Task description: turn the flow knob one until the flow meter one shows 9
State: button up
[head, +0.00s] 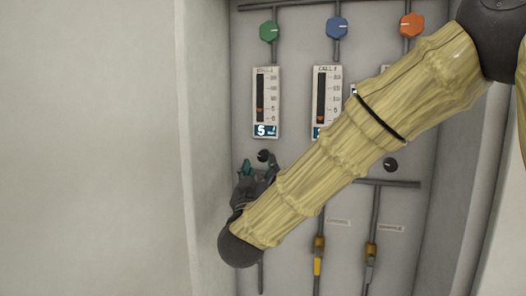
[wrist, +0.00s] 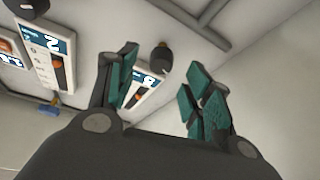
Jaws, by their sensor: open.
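Flow meter one (head: 266,95) is the leftmost white gauge in the head view. Its blue display (head: 265,130) shows what looks like 5, and the indicator sits low on the scale. Flow knob one (head: 263,155) is the small black knob below it. My gripper (head: 258,164) is open just below this knob, with its teal fingers pointing up toward it. In the wrist view the knob (wrist: 161,56) appears between the two fingertips (wrist: 163,66). I cannot tell whether the fingers touch it. The meter (wrist: 146,92) is partly hidden behind a finger there.
A second gauge (head: 326,92) stands to the right, and my arm covers much of the panel beyond it. Green (head: 269,32), blue (head: 337,27) and orange (head: 411,24) valve knobs are above. Yellow-handled valves (head: 318,262) hang below. A plain wall (head: 205,150) borders the left.

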aim_at(263, 159)
jog(key=shift+p+x, duration=1.3)
jog(key=shift+x, duration=1.45)
jog(key=shift+c, duration=0.2)
jog(key=shift+f, duration=0.1)
jog(key=c, duration=1)
